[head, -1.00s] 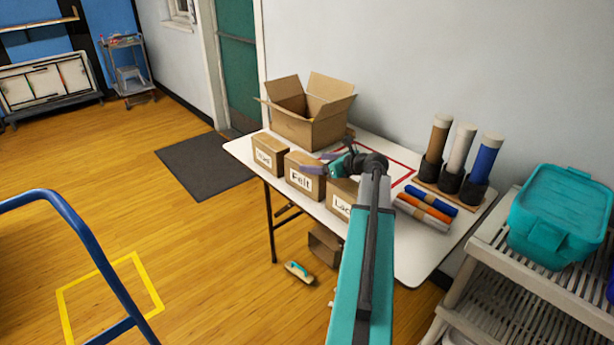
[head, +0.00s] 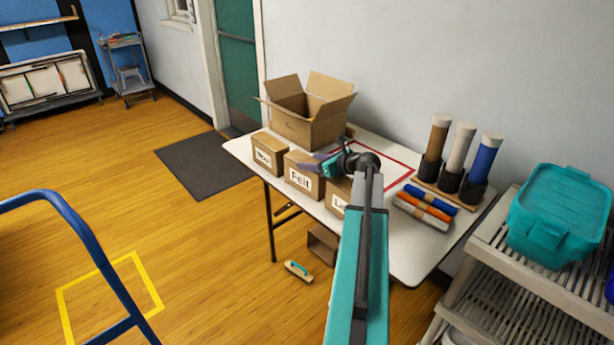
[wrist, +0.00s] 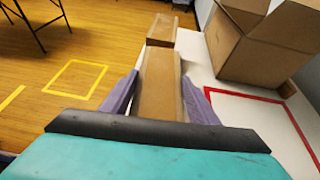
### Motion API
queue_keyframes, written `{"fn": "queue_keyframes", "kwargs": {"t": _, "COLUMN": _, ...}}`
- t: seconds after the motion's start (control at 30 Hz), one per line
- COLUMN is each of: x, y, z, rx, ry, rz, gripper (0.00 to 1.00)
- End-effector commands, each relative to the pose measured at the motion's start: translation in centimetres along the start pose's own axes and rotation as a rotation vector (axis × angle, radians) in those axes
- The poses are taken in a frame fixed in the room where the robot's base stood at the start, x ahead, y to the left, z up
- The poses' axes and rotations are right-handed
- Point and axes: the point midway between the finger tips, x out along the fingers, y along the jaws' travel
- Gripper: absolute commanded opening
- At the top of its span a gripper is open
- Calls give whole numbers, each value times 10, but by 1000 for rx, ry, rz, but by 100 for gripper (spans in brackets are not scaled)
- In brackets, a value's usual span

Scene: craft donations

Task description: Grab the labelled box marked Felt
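The Felt box (head: 302,178) is a small brown carton with a white label, in the middle of a row of three on the white table (head: 400,248). My gripper (head: 316,165) is at the top of this box. In the wrist view its purple fingers (wrist: 158,98) stand apart, one on each side of a brown box top (wrist: 160,82). A gap to the box seems to show at the fingers; I cannot tell if they touch it. The box at the left (head: 269,152) and the box at the right (head: 339,195), partly hidden by my arm, flank it.
A large open carton (head: 305,128) stands behind the row, near a red taped outline (head: 398,163). Fabric rolls (head: 425,210) and upright tubes (head: 462,158) are at the table's right. A teal bin (head: 560,215) sits on a shelf unit at far right.

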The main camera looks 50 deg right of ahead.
Motion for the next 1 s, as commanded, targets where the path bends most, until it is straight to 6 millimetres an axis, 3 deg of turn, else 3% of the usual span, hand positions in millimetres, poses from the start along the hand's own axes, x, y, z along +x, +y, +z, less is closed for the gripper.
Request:
{"fn": "queue_keyframes", "kwargs": {"t": 0.03, "x": 0, "y": 0, "z": 0, "rx": 0, "ry": 0, "rz": 0, "gripper": 41}}
{"fn": "queue_keyframes", "kwargs": {"t": 0.27, "x": 0, "y": 0, "z": 1, "rx": 0, "ry": -1, "rz": 0, "gripper": 5}}
{"fn": "queue_keyframes", "kwargs": {"t": 0.67, "x": -2, "y": 0, "z": 5, "rx": 0, "ry": -2, "rz": 0, "gripper": 5}}
{"fn": "queue_keyframes", "kwargs": {"t": 1.0, "x": -15, "y": 0, "z": 37, "rx": -3, "ry": -3, "rz": -1, "gripper": 5}}
